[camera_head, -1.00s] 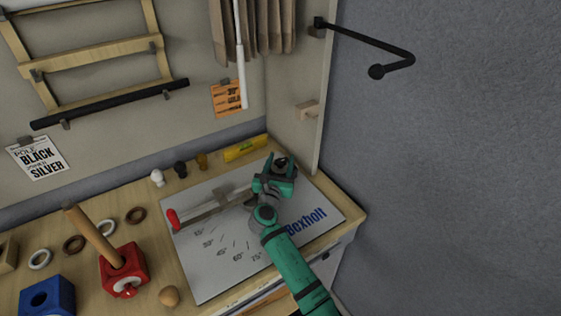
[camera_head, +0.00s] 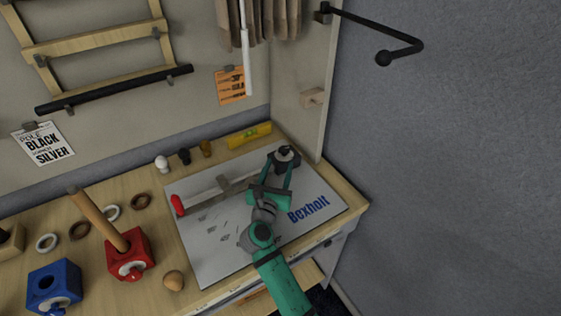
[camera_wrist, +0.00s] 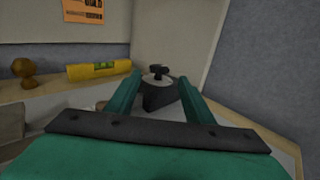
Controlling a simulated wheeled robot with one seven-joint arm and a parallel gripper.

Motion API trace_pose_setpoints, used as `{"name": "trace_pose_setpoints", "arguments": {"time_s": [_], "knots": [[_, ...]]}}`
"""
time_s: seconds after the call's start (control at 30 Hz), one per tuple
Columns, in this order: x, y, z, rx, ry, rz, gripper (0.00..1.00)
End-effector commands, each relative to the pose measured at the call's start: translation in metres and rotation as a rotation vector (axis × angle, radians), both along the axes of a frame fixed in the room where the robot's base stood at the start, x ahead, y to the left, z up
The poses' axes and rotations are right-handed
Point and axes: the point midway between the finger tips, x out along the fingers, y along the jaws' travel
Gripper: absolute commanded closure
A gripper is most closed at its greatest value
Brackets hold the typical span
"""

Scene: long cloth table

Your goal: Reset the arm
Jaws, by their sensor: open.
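My green gripper (camera_head: 281,175) is over the right part of the white Bexholt board, with its jaws open. In the wrist view the two green fingers (camera_wrist: 160,98) stand apart, and a dark knobbed piece (camera_wrist: 158,90) shows between and beyond them. The same dark piece (camera_head: 284,155) shows at the fingertips in the head view. I cannot tell whether the fingers touch it. A grey bar with a red end (camera_head: 178,205) lies across the board left of my gripper, and the gripper hides its right part.
The board (camera_head: 215,255) lies on a wooden bench. A yellow level (camera_head: 250,136) lies behind it. A red block (camera_head: 128,262) with a wooden rod, a blue block (camera_head: 53,285), a wooden ball (camera_head: 173,281) and several rings are left. A side panel (camera_head: 312,110) rises at right.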

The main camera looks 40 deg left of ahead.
Motion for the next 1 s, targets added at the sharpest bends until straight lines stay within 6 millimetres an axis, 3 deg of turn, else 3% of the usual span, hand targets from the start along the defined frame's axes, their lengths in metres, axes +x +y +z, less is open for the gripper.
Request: {"name": "trace_pose_setpoints", "arguments": {"time_s": [0.77,0.87,1.0], "knots": [[-0.009,-0.003,0.001,0.005,0.002,0.000,0.52],[-0.011,-0.002,0.003,0.056,0.026,0.004,0.52],[-0.021,0.001,0.012,0.285,0.131,0.015,0.52]]}}
